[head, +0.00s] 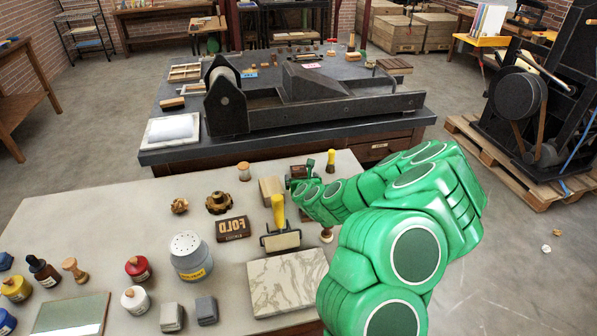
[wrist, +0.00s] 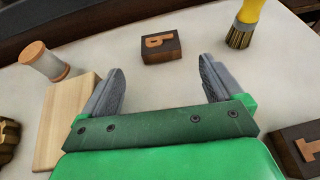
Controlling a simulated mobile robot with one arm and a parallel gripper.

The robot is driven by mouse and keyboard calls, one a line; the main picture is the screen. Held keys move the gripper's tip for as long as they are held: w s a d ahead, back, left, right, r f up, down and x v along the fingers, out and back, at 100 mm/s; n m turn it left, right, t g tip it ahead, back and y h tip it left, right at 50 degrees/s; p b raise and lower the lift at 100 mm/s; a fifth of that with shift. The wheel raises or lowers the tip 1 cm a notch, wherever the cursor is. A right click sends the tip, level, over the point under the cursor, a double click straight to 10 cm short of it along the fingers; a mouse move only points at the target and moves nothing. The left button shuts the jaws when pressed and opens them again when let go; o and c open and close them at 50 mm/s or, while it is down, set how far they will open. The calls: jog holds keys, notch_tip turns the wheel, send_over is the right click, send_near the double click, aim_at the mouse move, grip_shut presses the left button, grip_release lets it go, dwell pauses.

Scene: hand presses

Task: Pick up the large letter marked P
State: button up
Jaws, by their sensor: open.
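A dark wooden letter block (wrist: 160,47) with a raised orange-brown letter, which reads like an upside-down P, lies on the pale worktop in the wrist view. My gripper (wrist: 160,82) is open and empty. The block lies ahead of its fingertips, roughly centred between them and apart from both. In the head view my gripper (head: 302,178) is low over the far right part of the worktop, near the yellow brush.
A pale wooden block (wrist: 66,122) stands close beside the left finger, with a spool (wrist: 44,62) beyond. A yellow-handled brush (wrist: 245,24) stands right of the P block. Another letter block (wrist: 298,150) is at lower right. A roller (head: 280,228) and marble slab (head: 285,283) lie nearer.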

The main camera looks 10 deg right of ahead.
aim_at(299, 168)
jog(key=shift+r+x, duration=0.15)
jog(key=shift+x, duration=1.75)
jog(key=shift+r+x, duration=0.15)
jog(key=shift+x, duration=1.8)
jog(key=shift+w+d, duration=0.1)
jog(key=c, duration=1)
jog(key=shift+c, duration=0.2)
jog(key=shift+r, duration=0.15)
